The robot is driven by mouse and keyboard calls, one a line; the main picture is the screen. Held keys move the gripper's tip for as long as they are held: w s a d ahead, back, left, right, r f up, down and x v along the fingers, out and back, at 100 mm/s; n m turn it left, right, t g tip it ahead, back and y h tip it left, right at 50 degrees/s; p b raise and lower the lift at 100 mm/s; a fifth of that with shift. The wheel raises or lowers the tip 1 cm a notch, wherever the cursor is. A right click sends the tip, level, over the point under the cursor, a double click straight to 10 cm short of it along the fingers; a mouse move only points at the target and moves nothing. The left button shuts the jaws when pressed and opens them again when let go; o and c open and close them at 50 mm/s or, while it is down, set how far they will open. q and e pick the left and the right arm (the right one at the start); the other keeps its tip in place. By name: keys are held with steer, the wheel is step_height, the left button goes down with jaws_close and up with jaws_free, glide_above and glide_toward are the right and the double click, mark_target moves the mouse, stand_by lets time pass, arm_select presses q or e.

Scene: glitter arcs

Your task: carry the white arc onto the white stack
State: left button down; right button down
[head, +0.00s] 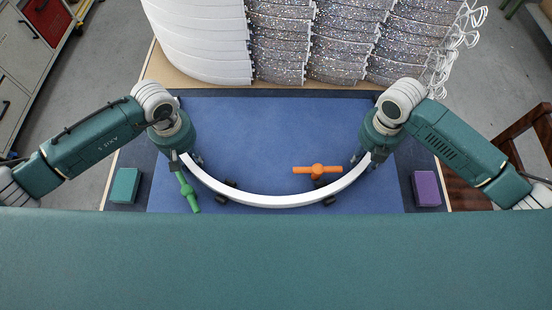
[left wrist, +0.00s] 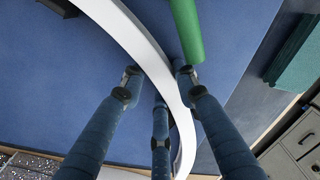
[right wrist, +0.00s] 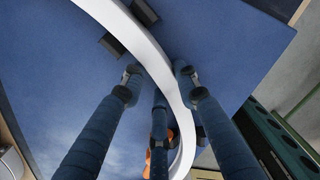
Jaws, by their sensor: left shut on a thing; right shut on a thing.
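The white arc (head: 276,201) curves across the blue mat, its middle bowed toward me. My left gripper (head: 190,160) is shut on its left end and my right gripper (head: 364,158) on its right end. In the left wrist view the white arc (left wrist: 150,55) passes between the fingers (left wrist: 157,80). The right wrist view shows the arc (right wrist: 145,48) between the fingers (right wrist: 157,80) likewise. I cannot tell whether the arc rests on the black blocks or is just above them. The white stack (head: 200,45) of similar arcs stands at the back left.
Glittery arc stacks (head: 345,45) stand right of the white stack. A green handled piece (head: 188,192) lies by the arc's left end; an orange one (head: 317,170) lies inside its curve. Small black blocks (head: 221,199) sit along the arc. A teal block (head: 125,186) and purple block (head: 425,188) flank the mat (head: 270,125).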

arm_select(q)
steer(key=shift+r, duration=0.15)
arm_select(e)
steer(key=shift+r, duration=0.1)
